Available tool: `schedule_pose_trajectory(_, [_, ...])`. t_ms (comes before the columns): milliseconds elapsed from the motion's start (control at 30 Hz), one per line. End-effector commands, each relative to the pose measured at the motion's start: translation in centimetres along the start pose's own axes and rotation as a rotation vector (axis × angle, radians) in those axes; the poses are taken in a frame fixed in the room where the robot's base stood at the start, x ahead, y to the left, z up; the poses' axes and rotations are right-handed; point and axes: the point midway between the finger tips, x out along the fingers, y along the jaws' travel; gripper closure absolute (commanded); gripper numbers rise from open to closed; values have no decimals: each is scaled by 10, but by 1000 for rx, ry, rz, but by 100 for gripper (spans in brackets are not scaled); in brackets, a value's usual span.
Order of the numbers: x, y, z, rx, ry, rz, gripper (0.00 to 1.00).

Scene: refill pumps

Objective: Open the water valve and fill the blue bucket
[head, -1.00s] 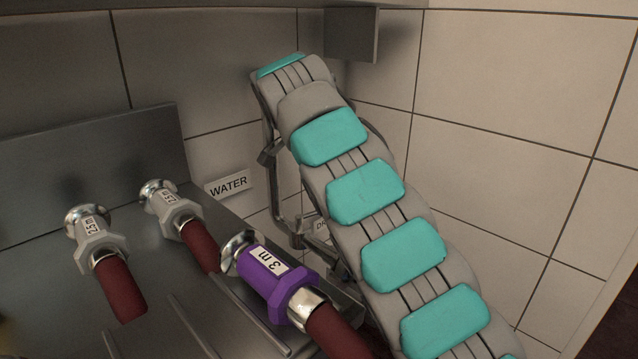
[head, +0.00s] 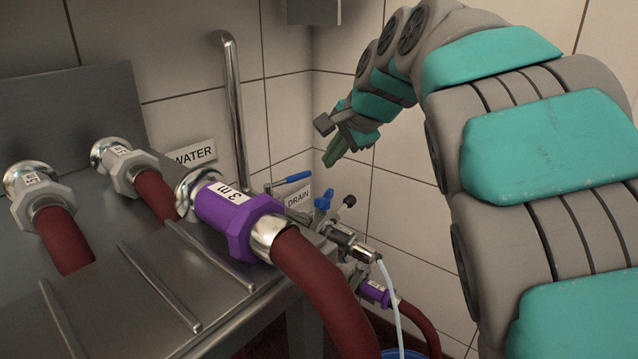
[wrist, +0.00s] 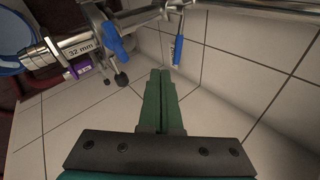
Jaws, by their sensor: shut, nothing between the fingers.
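The blue bucket (head: 405,353) shows only as a rim at the bottom of the head view; a blue round edge shows at the left of the wrist view (wrist: 12,58). A pale, thin stream or tube (head: 391,290) runs from the metal outlet (head: 362,252) down towards it; I cannot tell which. A blue butterfly handle (head: 323,200) sits on the valve above the outlet. A blue lever handle (head: 293,178) is behind it, by the DRAIN sign. My gripper (head: 334,153) is shut and empty, above and apart from both handles; its green fingers (wrist: 164,103) are together.
A purple 3 m coupling (head: 235,212) with a red hose (head: 318,283) crosses the steel bench's right end. Two grey couplings (head: 38,197) (head: 125,168) lie left. A WATER sign (head: 194,156) is on the tiled wall. A black knob (head: 349,201) stands beside the butterfly handle.

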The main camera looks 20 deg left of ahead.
Motion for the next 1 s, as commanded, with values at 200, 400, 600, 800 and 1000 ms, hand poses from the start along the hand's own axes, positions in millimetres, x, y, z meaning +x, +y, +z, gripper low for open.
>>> schedule_pose_trajectory(200, [-2, 2, 1, 14, -8, -42, 100])
schedule_pose_trajectory(400, [26, 0, 1, 14, -8, -40, 100])
schedule_pose_trajectory(600, [65, -1, 2, 12, -8, -38, 100])
schedule_pose_trajectory(800, [101, -6, 0, 13, -7, -38, 100])
schedule_pose_trajectory(1000, [117, -22, 1, 12, -7, -42, 100])
